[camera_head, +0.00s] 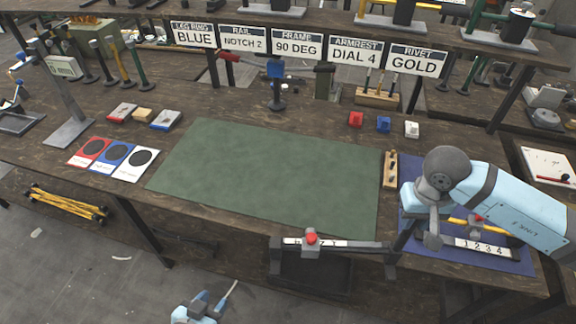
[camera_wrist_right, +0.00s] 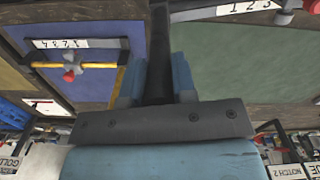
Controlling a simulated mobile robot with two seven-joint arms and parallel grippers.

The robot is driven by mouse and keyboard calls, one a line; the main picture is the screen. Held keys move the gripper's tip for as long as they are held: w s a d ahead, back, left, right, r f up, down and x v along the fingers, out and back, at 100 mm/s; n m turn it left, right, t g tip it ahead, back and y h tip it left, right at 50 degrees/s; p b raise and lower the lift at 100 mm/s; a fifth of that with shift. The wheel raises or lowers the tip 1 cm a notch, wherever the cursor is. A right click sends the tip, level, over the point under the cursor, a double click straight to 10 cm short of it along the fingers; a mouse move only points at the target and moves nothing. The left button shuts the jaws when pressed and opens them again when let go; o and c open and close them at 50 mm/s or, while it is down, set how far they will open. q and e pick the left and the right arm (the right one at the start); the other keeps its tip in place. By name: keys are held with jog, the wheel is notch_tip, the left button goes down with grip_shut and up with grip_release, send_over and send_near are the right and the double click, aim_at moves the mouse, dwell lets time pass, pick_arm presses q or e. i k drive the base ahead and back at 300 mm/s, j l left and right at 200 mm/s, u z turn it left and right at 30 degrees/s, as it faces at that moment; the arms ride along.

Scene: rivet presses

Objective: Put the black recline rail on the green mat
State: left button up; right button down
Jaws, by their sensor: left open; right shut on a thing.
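The black recline rail (camera_wrist_right: 158,45) is a long dark bar. In the right wrist view it stands between the two pale blue fingers of my right gripper (camera_wrist_right: 156,82), which is shut on it. In the head view my right gripper (camera_head: 433,228) is over the blue mat, largely hidden by its own wrist. A dark bar beside it, near the gap between the mats, seems to be the rail (camera_head: 403,238). The green mat (camera_head: 270,175) lies flat and bare to the left; it also shows in the wrist view (camera_wrist_right: 250,60). My left gripper (camera_head: 215,303) is open and empty, below the table's front edge.
A blue mat (camera_head: 510,260) at the right holds a numbered fixture (camera_head: 485,246) with a red knob. Another red-knobbed fixture (camera_head: 311,240) sits at the front edge. A wooden block (camera_head: 390,170) stands by the green mat's right edge. Colour cards (camera_head: 115,158) lie left.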

aim_at(270, 164)
jog(key=i+j, duration=0.1)
jog(key=j, duration=0.3)
jog(key=i+j, duration=0.1)
jog(key=j, duration=0.25)
jog(key=i+j, duration=0.15)
jog(key=j, duration=0.25)
jog(key=i+j, duration=0.1)
jog(key=j, duration=0.3)
jog(key=i+j, duration=0.1)
jog(key=j, duration=0.25)
jog(key=i+j, duration=0.1)
jog(key=j, duration=0.3)
jog(key=i+j, duration=0.15)
jog(key=j, duration=0.2)
jog(key=i+j, duration=0.1)
jog(key=j, duration=0.3)
jog(key=u, duration=0.05)
